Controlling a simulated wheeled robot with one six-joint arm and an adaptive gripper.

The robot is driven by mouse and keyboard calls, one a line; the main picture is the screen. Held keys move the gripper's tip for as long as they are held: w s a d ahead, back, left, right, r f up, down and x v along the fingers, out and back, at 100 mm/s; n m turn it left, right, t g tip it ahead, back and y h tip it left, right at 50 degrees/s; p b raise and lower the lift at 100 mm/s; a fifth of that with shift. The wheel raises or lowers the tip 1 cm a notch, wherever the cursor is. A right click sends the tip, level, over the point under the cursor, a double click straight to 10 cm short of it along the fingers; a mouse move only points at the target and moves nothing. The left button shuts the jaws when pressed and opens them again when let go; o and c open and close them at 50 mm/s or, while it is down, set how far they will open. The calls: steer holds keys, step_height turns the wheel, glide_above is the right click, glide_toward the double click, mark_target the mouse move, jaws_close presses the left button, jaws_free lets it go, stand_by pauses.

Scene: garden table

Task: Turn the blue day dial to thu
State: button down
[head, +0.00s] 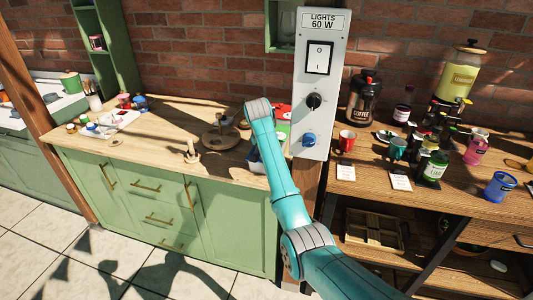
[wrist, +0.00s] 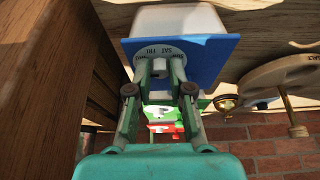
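The day dial shows in the wrist view as a pale disc (wrist: 158,54) with day letters on a blue panel (wrist: 212,58). SAT and FRI are readable near its upper rim; other letters are cut off or too small. A white body stands behind the panel. My gripper (wrist: 161,72) is right at the dial, its two fingertips partly closed on either side of the disc's middle, where a small grey part shows between them. I cannot tell whether they touch it. The pointer mark and THU are not clear. In the head view my arm hides the gripper and dial.
The wooden counter (head: 185,137) holds a white tray (head: 108,124) and a round wooden stand (head: 221,137). A grey switch panel (head: 320,85) with a black knob and a blue knob rises right of my arm. Jars and cups crowd the right shelf.

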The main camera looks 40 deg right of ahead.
steer(key=shift+a+m, duration=0.1)
steer(key=shift+m, duration=0.3)
steer(key=shift+w+m+g, duration=0.15)
steer(key=shift+m+g, duration=0.25)
steer(key=shift+m, duration=0.5)
steer(key=shift+w+m+g+h, duration=0.15)
steer(key=shift+m+g+h, duration=0.45)
steer(key=shift+m, duration=1.2)
steer(key=c, duration=1)
jaws_free()
steer(key=shift+c, duration=0.2)
